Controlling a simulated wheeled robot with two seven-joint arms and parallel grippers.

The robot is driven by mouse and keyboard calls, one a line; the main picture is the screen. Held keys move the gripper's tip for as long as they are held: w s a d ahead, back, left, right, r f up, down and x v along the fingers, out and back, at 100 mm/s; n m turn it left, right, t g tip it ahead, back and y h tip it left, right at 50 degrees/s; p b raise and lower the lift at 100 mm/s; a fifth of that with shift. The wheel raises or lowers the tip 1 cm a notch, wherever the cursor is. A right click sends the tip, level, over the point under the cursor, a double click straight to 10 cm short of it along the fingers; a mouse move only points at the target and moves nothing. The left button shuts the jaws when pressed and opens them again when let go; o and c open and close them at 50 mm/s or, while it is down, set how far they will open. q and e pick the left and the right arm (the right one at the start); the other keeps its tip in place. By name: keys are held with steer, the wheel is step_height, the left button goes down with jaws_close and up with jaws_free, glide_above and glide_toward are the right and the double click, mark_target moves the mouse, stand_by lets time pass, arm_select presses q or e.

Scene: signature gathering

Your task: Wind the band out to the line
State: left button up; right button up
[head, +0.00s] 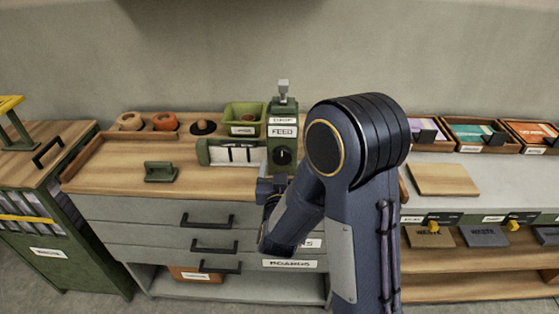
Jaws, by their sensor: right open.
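A green machine (282,143) with a label reading FEED and a black round knob (283,157) stands on the wooden counter. To its left is a low green frame with a white band (236,154) across it, crossed by dark upright marks. Which mark is the line I cannot tell. My right gripper (272,186) is just below and in front of the knob, open, and partly hidden by my own arm. Whether it touches the machine I cannot tell. My left gripper is not in view.
Drawers with black handles (207,220) are below. My right arm hides the counter right of the machine.

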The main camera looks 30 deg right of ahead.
mark_target(282, 157)
steer(key=shift+x, duration=1.7)
steer(key=shift+c, duration=0.3)
